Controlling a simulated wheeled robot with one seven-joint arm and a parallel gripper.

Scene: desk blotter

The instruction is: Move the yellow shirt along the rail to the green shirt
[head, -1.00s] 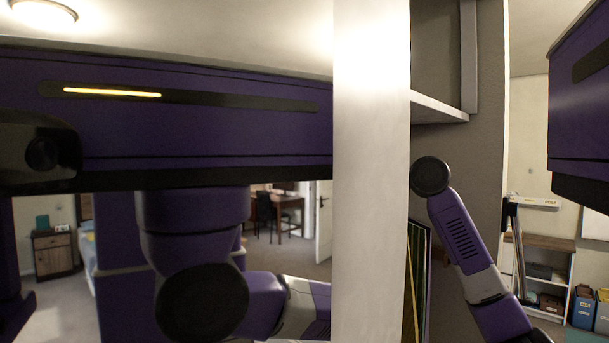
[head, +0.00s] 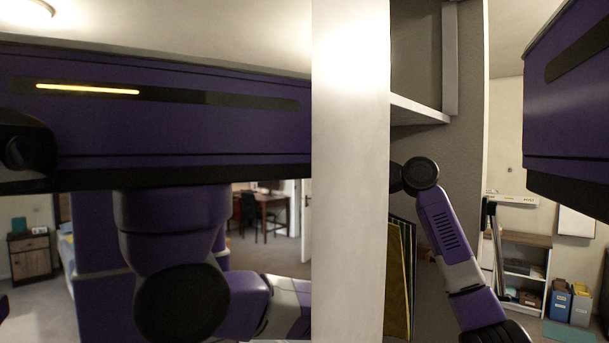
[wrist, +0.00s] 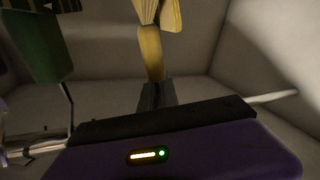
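In the wrist view a yellow shirt (wrist: 152,52) hangs at the upper middle, its narrow part running down to my gripper (wrist: 156,96). A green shirt (wrist: 38,48) is at the upper left, apart from the yellow one. A thin rail (wrist: 272,97) shows at the right, behind my gripper's dark front edge; the middle is hidden. My gripper's grey finger area meets the yellow shirt's lower end in the picture; whether it grips it is unclear. In the head view my gripper is hidden.
A pale upright panel (head: 350,170) blocks the middle of the head view. A shelf (head: 420,108) is right of it, with flat yellowish pieces (head: 398,280) below. Bins (head: 560,300) and a white bookcase (head: 522,262) stand far right. A desk (head: 262,205) is far back left.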

